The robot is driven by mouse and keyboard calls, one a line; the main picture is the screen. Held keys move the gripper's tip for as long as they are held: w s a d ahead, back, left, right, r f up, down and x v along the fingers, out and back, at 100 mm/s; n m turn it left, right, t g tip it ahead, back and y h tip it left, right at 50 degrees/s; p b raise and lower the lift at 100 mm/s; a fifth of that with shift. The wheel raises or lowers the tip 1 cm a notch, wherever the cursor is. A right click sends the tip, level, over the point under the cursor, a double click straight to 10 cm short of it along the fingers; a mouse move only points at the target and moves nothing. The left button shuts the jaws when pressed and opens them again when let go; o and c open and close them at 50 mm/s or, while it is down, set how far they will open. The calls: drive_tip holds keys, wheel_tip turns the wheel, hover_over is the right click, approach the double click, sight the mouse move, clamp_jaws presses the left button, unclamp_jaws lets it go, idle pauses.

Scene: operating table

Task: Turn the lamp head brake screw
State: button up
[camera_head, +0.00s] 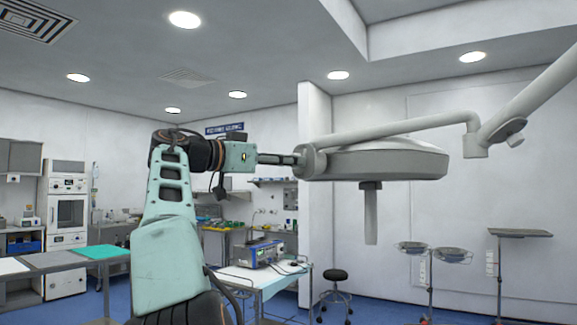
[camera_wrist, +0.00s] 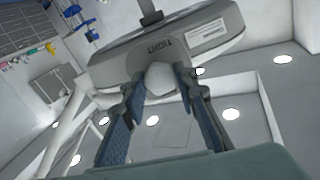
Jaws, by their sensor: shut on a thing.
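The grey lamp head (camera_head: 390,166) hangs from its white arm, right of the middle in the head view. It also fills the top of the wrist view (camera_wrist: 120,52). The brake screw (camera_wrist: 161,80) is a pale rounded knob on its near side, below the printed word "TIGHT". My gripper (camera_head: 295,160) reaches the lamp head's left end. In the wrist view my gripper (camera_wrist: 160,83) has one finger on each side of the screw and is shut on it. The screw's turn angle cannot be told, and in the head view the screw is hidden.
The lamp's white support arm (camera_head: 400,130) runs up to the right. A grey handle (camera_head: 371,215) hangs below the lamp head. A table with a blue device (camera_head: 258,253), a stool (camera_head: 335,277) and tray stands (camera_head: 452,255) stand lower down. Space around the lamp head looks free.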

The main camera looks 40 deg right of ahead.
drive_tip(key=m, duration=0.4)
drive_tip(key=shift+m+b, duration=0.35)
drive_tip(key=shift+m, duration=0.05)
idle(0.4)
drive_tip(key=o, duration=1.1)
drive_tip(key=shift+o, duration=0.2)
drive_tip(key=shift+a, duration=0.1)
drive_tip(key=a, duration=1.1)
drive_tip(key=shift+s+a, duration=0.2)
drive_tip(key=shift+a, duration=0.2)
